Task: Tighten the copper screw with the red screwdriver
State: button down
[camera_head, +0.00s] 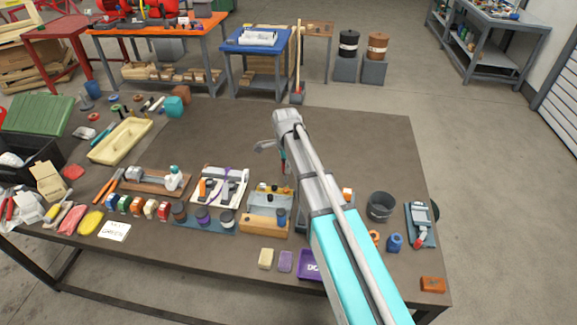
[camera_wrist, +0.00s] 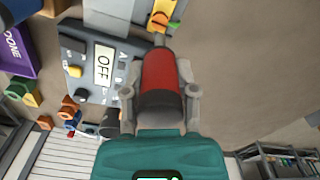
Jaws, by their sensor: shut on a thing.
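My gripper (camera_wrist: 158,72) is shut on the red screwdriver (camera_wrist: 160,78) in the wrist view, with one finger on each side of its red and dark handle. The grey shaft points away from the gripper, toward a small orange and yellow part (camera_wrist: 160,16) at the top of the picture. I cannot tell whether the tip touches that part. In the head view my arm reaches over the bench, and the gripper is mostly hidden behind it. I cannot make out the copper screw in either view.
A dark panel with an OFF label (camera_wrist: 103,61) lies left of the screwdriver in the wrist view. The bench (camera_head: 350,140) holds several fixtures along its front, a dark pot (camera_head: 380,205) and a purple DONE tray (camera_head: 309,264). Its back right is clear.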

jog(key=shift+r+p, duration=0.45)
jog(key=shift+r, duration=0.15)
